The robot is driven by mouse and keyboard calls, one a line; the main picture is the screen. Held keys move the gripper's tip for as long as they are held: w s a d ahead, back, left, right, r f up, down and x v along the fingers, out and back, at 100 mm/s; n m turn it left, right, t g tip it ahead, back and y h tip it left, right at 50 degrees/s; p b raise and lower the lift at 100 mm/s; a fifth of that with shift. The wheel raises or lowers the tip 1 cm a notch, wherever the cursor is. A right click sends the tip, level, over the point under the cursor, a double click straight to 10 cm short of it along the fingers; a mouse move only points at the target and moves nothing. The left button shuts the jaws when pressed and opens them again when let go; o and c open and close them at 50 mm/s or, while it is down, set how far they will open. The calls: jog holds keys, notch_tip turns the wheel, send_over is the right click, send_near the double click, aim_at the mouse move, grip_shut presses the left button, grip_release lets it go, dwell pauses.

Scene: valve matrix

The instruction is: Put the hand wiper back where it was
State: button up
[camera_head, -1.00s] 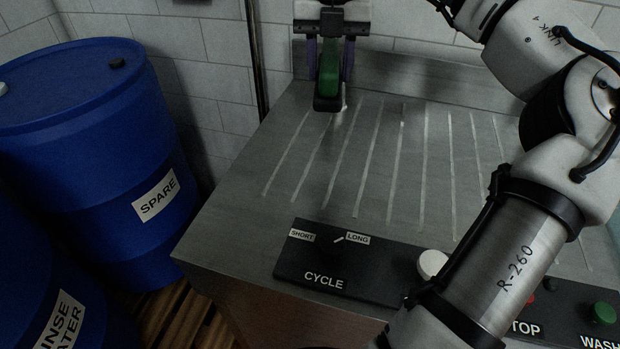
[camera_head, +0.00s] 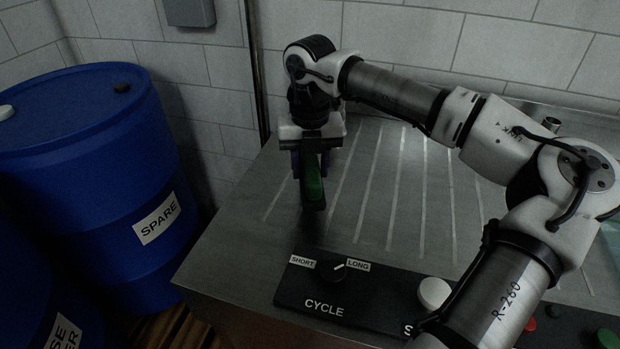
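The hand wiper, with a green handle (camera_head: 314,182) and a dark lower end, is between the fingers of my gripper (camera_head: 311,170). My gripper is shut on the green handle and points downward. The wiper is over the left part of the grooved metal drainboard (camera_head: 245,232), behind the cycle panel. I cannot tell whether its lower end touches the metal.
A black control panel (camera_head: 345,303) with a CYCLE knob (camera_head: 331,267) and a white button (camera_head: 434,292) lies along the front edge. Blue drums (camera_head: 95,170) stand at the left. A tiled wall (camera_head: 400,40) and dark vertical pipe (camera_head: 255,75) are behind. The grooved middle is clear.

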aim_at(310, 156)
jog(key=shift+f+p, duration=0.3)
jog(key=shift+f, duration=1.85)
jog(key=shift+f, duration=0.15)
jog(key=o, duration=0.9)
jog(key=shift+o, duration=0.2)
notch_tip(310, 156, up, 12)
jog(key=shift+r+b, duration=0.2)
jog(key=shift+b, duration=0.55)
